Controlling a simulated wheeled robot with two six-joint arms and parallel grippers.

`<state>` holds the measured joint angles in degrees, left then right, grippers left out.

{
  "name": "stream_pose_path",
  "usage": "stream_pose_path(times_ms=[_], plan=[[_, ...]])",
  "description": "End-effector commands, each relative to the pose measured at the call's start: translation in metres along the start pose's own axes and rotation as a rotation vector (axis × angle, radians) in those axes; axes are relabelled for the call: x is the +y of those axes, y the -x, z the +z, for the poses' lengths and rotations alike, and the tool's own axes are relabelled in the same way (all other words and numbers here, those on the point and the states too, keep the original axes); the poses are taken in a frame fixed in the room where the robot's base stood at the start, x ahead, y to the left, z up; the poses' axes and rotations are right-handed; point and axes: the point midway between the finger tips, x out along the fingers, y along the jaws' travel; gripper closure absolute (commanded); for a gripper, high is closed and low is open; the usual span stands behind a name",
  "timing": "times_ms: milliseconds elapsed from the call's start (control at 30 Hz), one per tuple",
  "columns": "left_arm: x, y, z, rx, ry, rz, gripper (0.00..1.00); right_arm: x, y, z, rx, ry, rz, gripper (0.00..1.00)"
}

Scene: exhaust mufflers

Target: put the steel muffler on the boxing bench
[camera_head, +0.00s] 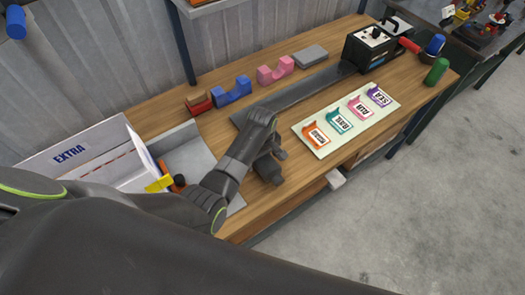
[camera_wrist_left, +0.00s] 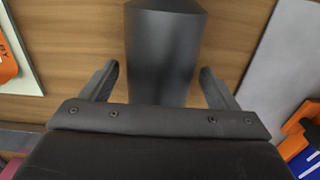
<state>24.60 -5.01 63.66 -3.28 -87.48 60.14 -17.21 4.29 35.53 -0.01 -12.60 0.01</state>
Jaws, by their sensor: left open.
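A dark grey, rounded body (camera_wrist_left: 165,45) lies between the spread fingers of my left gripper (camera_wrist_left: 160,72) in the left wrist view. It may be the steel muffler, but its dark colour leaves me unsure. The fingers are open, with a gap on each side of the body. In the head view my left gripper (camera_head: 272,152) points down at the front part of the wooden bench (camera_head: 290,194), with a dark rounded shape (camera_head: 268,172) at its tips. My arm hides part of it. No label identifies a boxing bench. My right gripper is not in view.
An open white box (camera_head: 95,150) marked EXTRA stands at left beside a grey tray (camera_head: 190,150). A white board (camera_head: 335,140) with several coloured tags lies right of my gripper. A dark strip (camera_head: 300,97), blue and pink cradles (camera_head: 232,91) and a black machine (camera_head: 372,48) are behind.

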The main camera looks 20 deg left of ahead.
Motion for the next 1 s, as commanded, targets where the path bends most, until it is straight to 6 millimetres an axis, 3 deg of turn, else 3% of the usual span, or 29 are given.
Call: stream_pose_path(times_ms=[167,633,800,1000], plan=[[0.001,0.019,0.0,0.002,0.0,0.003,0.18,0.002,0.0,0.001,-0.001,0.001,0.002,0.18],[0.002,0.102,-0.001,0.002,-0.001,0.004,0.18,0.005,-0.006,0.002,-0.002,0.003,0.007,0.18],[0.001,0.116,0.0,0.001,0.0,0.001,0.18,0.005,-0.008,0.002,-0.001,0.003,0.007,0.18],[0.0,0.119,0.0,0.0,0.0,0.0,0.18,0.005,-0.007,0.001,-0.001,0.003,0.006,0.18]])
